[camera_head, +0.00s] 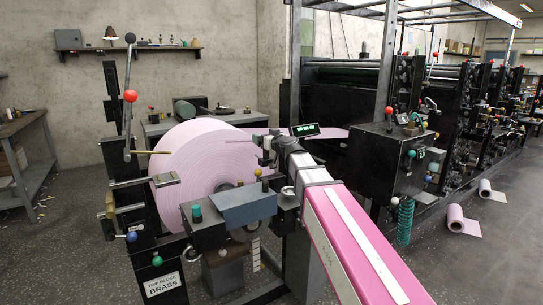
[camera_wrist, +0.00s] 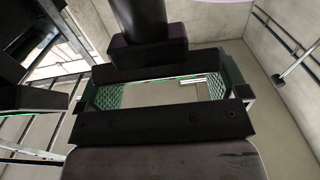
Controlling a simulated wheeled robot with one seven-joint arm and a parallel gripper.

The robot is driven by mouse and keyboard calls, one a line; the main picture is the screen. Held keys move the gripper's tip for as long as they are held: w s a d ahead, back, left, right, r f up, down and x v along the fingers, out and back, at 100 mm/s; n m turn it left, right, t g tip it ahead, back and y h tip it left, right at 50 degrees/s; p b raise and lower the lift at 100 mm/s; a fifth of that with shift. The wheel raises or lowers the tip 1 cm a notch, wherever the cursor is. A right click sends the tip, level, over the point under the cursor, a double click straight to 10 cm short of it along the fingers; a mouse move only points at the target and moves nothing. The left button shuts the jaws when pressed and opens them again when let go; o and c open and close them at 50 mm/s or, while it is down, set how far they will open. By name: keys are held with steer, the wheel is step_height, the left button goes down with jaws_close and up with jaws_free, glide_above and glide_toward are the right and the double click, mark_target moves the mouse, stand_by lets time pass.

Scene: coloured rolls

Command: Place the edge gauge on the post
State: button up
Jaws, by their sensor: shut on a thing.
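My gripper (camera_head: 269,147) is at the end of the arm that comes in from the lower right in the head view. It is just right of the large pink roll's upper part. In the wrist view, its two green-padded fingers (camera_wrist: 163,91) are shut on a dark piece, which I take to be the edge gauge (camera_wrist: 150,58). A thick dark cylinder rises from its block. Most of the piece is hidden in the head view by my wrist. A small box with a green-lit display (camera_head: 305,130) shows just behind my wrist. I cannot make out the post clearly.
The large pink roll (camera_head: 197,165) sits on a black stand with levers and coloured knobs. A black press (camera_head: 385,160) stands to the right. A workbench (camera_head: 20,125) is at the left and a wall shelf (camera_head: 128,50) behind. Small rolls (camera_head: 456,218) lie on the right floor.

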steer(key=w+d+f, duration=0.2)
steer(key=w+f, duration=0.4)
steer(key=f, duration=0.1)
steer(key=shift+f, duration=0.35)
steer(key=shift+d, duration=0.1)
steer(key=o, duration=1)
steer(key=shift+f, duration=0.1)
steer(key=v, duration=1.2)
